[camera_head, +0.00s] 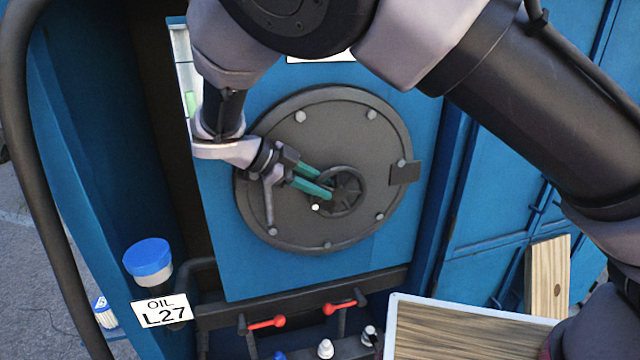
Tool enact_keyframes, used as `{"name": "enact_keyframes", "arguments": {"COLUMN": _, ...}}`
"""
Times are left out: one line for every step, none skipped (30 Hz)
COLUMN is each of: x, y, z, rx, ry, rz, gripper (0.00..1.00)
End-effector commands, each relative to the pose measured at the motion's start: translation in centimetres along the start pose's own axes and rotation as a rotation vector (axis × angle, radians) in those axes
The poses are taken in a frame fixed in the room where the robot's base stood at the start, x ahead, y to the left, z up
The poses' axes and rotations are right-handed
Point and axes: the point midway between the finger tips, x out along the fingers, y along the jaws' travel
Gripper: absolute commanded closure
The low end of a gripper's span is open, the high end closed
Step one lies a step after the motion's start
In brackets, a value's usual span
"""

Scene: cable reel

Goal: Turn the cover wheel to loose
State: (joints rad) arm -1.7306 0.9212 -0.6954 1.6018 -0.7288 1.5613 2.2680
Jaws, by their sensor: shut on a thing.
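A round dark grey cover (300,135) with several light bolts around its rim is set on a blue panel. The small dark cover wheel (349,188) with spokes sits near the middle of the cover. My gripper (331,194) reaches in from the left, and its green fingers are shut on the left side of the wheel's rim. A small white dot (315,207) shows just below the fingertips. The fingers hide part of the wheel's left side. I cannot tell the wheel's turn position.
A dark latch block (404,172) is at the cover's right edge. Below are red-handled valves (266,323) and a wood-topped tray (470,335). At the lower left are a blue-capped filler (148,255) and an "OIL L27" sign (162,311). A dark curved rail (30,170) runs down the left.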

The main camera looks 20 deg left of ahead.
Motion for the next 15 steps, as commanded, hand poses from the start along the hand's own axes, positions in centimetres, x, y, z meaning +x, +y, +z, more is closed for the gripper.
{"name": "enact_keyframes", "arguments": {"x": 0.03, "y": 0.27, "z": 0.13, "rx": -0.001, "ry": 0.0, "rz": 0.004, "gripper": 1.0}}
{"name": "enact_keyframes", "arguments": {"x": 0.03, "y": 0.27, "z": 0.13, "rx": -0.001, "ry": 0.0, "rz": 0.004, "gripper": 1.0}}
{"name": "enact_keyframes", "arguments": {"x": 0.03, "y": 0.28, "z": 0.13, "rx": -0.001, "ry": 0.0, "rz": 0.004, "gripper": 1.0}}
{"name": "enact_keyframes", "arguments": {"x": 0.03, "y": 0.28, "z": 0.13, "rx": -0.002, "ry": 0.0, "rz": 0.004, "gripper": 1.0}}
{"name": "enact_keyframes", "arguments": {"x": 0.03, "y": 0.28, "z": 0.13, "rx": -0.002, "ry": 0.0, "rz": 0.004, "gripper": 1.0}}
{"name": "enact_keyframes", "arguments": {"x": 0.04, "y": 0.29, "z": 0.14, "rx": -0.002, "ry": 0.0, "rz": 0.004, "gripper": 1.0}}
{"name": "enact_keyframes", "arguments": {"x": 0.04, "y": 0.29, "z": 0.14, "rx": -0.002, "ry": 0.0, "rz": 0.004, "gripper": 1.0}}
{"name": "enact_keyframes", "arguments": {"x": 0.04, "y": 0.29, "z": 0.14, "rx": -0.002, "ry": 0.0, "rz": 0.005, "gripper": 1.0}}
{"name": "enact_keyframes", "arguments": {"x": 0.04, "y": 0.29, "z": 0.14, "rx": -0.002, "ry": 0.0, "rz": 0.005, "gripper": 0.59}}
{"name": "enact_keyframes", "arguments": {"x": 0.04, "y": 0.28, "z": 0.13, "rx": -0.002, "ry": 0.0, "rz": 0.004, "gripper": 0.55}}
{"name": "enact_keyframes", "arguments": {"x": 0.04, "y": 0.26, "z": 0.12, "rx": -0.002, "ry": 0.0, "rz": 0.004, "gripper": 0.55}}
{"name": "enact_keyframes", "arguments": {"x": 0.04, "y": 0.24, "z": 0.11, "rx": -0.002, "ry": 0.0, "rz": 0.004, "gripper": 0.55}}
{"name": "enact_keyframes", "arguments": {"x": 0.04, "y": 0.22, "z": 0.1, "rx": -0.002, "ry": 0.0, "rz": 0.003, "gripper": 0.55}}
{"name": "enact_keyframes", "arguments": {"x": 0.04, "y": 0.2, "z": 0.09, "rx": -0.001, "ry": 0.0, "rz": 0.003, "gripper": 0.55}}
{"name": "enact_keyframes", "arguments": {"x": 0.04, "y": 0.18, "z": 0.08, "rx": -0.001, "ry": 0.0, "rz": 0.003, "gripper": 0.55}}
